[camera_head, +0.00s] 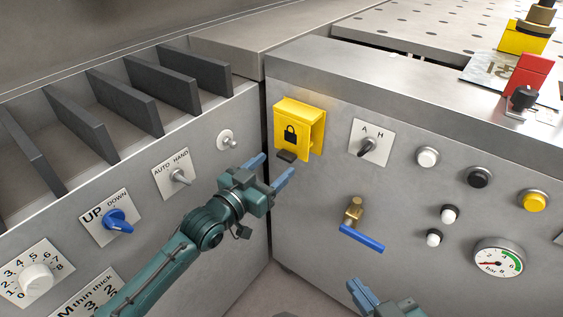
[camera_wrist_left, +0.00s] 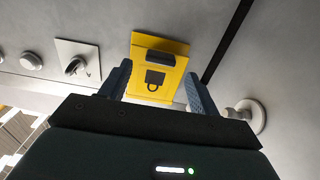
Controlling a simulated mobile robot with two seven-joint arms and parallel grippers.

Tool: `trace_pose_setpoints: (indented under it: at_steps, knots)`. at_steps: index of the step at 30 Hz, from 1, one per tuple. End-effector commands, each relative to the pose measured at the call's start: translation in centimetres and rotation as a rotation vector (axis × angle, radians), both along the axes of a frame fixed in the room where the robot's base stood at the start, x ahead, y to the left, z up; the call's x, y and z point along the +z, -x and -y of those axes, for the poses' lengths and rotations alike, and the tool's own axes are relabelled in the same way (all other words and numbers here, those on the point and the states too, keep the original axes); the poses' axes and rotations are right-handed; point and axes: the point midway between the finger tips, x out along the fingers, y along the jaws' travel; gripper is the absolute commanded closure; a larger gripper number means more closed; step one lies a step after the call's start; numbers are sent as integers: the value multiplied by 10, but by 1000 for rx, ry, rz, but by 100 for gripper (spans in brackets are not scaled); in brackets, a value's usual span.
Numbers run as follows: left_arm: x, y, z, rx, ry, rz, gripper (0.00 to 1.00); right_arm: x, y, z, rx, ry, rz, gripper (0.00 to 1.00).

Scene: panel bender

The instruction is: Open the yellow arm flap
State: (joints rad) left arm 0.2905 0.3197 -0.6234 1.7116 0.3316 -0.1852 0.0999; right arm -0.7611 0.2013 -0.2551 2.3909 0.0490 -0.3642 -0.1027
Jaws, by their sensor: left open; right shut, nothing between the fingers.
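The yellow arm flap (camera_head: 293,128) with a black padlock symbol sits on the upper left of the right-hand grey panel. A small dark tab (camera_head: 286,156) shows at its lower edge. My left gripper (camera_head: 272,167) is open just below and left of the flap, with blue fingertips apart. In the left wrist view the flap (camera_wrist_left: 158,75) appears between the two fingers (camera_wrist_left: 160,85), and nothing is held. I cannot tell whether the fingers touch it. My right gripper (camera_head: 362,294) is shut and empty at the bottom of the head view, below the blue-handled valve.
The A/H switch (camera_head: 368,146) is right of the flap. A brass valve with a blue handle (camera_head: 361,239) is below it. A round silver knob (camera_head: 226,139) sits on the left panel near my left gripper. Several buttons and a gauge (camera_head: 498,258) are further right.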

Motion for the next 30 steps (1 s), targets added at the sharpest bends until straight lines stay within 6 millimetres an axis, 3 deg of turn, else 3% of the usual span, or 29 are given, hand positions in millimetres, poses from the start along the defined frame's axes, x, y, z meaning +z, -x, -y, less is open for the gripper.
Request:
trace_pose_setpoints:
  at_steps: [7, 19, 30]
  knots:
    - [-1, -28, 20, 0, -2, 1, 38, -9, -2, -3, 14, 17, -2, 100]
    - [0, -33, 24, 0, -1, 0, 38, -10, -2, -4, 19, 21, -4, 100]
    - [0, -33, 24, 0, -1, 0, 68, -10, -2, -5, 20, 21, -4, 100]
